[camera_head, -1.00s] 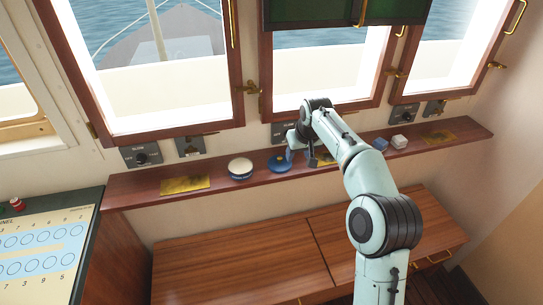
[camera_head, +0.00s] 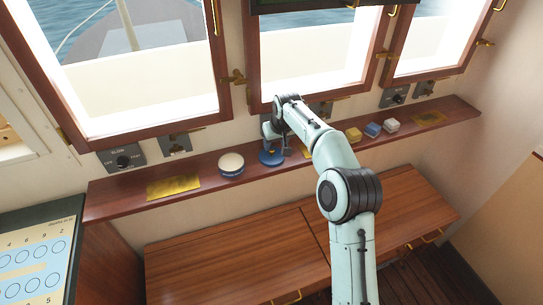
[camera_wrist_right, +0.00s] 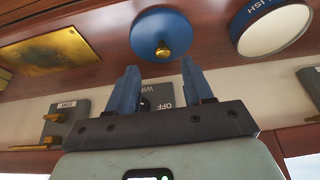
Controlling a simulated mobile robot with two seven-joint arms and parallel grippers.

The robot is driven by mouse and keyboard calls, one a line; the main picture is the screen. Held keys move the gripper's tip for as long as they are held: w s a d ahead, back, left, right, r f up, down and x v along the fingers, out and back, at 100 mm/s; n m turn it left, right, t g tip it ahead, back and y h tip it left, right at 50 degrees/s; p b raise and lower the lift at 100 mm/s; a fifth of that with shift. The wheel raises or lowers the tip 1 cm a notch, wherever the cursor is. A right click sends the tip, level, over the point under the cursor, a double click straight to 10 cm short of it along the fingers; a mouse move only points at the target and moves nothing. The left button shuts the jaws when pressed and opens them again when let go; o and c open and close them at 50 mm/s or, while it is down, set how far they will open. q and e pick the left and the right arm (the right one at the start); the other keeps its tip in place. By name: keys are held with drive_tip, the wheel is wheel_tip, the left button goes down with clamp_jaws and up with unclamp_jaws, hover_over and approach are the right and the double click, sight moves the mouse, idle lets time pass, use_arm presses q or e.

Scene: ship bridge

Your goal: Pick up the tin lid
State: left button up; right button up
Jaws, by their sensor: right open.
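The tin lid is a blue disc with a small brass knob; in the head view the lid (camera_head: 270,159) lies on the wooden window shelf, partly covered by my right gripper. In the right wrist view the lid (camera_wrist_right: 150,32) is just beyond the fingertips, its knob near the gap between them. My right gripper (camera_wrist_right: 161,75) is open, with nothing between its blue fingers. In the head view the right gripper (camera_head: 275,143) is over the lid's far side. A round blue tin with a white top (camera_head: 231,164) stands left of the lid; it also shows in the wrist view (camera_wrist_right: 275,25).
The shelf (camera_head: 120,196) also carries brass plates (camera_head: 173,187) and, to the right, a yellow block (camera_head: 353,134), a blue block (camera_head: 373,130) and a white block (camera_head: 390,125). Switch boxes (camera_head: 124,159) sit on the wall behind. A wooden cabinet (camera_head: 240,255) stands below.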

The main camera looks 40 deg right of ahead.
sight(272, 151)
drive_tip(key=x, duration=0.5)
drive_tip(key=shift+w+a, duration=0.1)
drive_tip(key=shift+a, duration=0.05)
use_arm(q)
drive_tip(key=shift+w+r, duration=0.1)
use_arm(e)
clamp_jaws()
